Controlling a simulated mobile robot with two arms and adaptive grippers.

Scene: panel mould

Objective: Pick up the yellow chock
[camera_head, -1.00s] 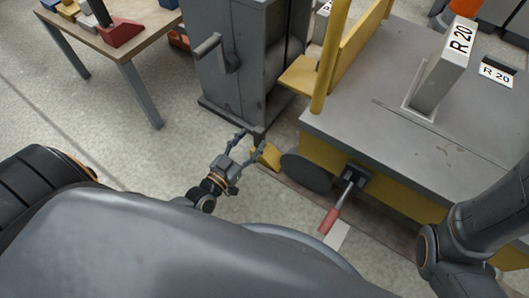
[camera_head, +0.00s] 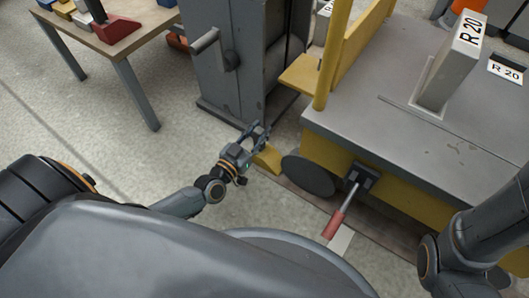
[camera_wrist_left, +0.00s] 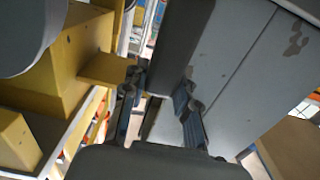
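The yellow chock (camera_head: 268,158) lies on the floor in the head view, just left of the cart's dark wheel (camera_head: 308,176). My left gripper (camera_head: 257,132) is beside the chock, at its upper left in the picture, and overlaps its edge in view. Its fingers are apart with nothing between them. I cannot tell whether they touch the chock. The left wrist view also shows the two fingers of the left gripper (camera_wrist_left: 160,95) spread, with a gap between them. I cannot make out the chock for sure there. My right arm enters at the lower right; its gripper is out of view.
The yellow and grey cart (camera_head: 400,115) stands right of the chock, with a red-handled lever (camera_head: 335,222) at its side. A grey cabinet with a crank (camera_head: 235,75) stands just beyond the gripper. A wooden table (camera_head: 135,38) is at upper left. Floor left of the gripper is clear.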

